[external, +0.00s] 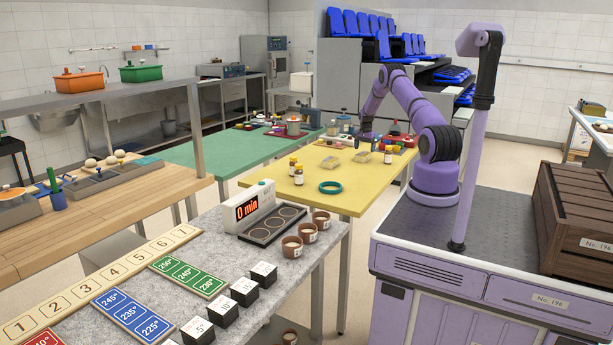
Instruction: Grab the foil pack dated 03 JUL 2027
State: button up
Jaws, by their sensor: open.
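No foil pack can be made out for certain, and no date reading 03 JUL 2027 is legible at this distance. Two small, shiny, pale containers lie on the yellow table: a nearer one (330,162) and one a little farther right (361,157). I cannot tell whether either is a foil pack. My gripper (366,135) is open, pointing down over the far part of the yellow table, beyond these containers. It is small in view and its fingertips are hard to see. Small coloured items lie close around it, and I cannot tell whether it touches any.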

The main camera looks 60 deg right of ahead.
aim_at(363, 153)
jog(key=shift+w+a+f, duration=0.1)
jog(key=shift+w+f, duration=0.05)
jog(key=shift+f, duration=1.15)
jog(key=shift+w+f, duration=0.1)
jog(key=shift+f, duration=1.2)
jog(key=c, duration=1.2)
jog(key=shift+o, duration=0.2)
jog(key=shift+r, duration=0.1)
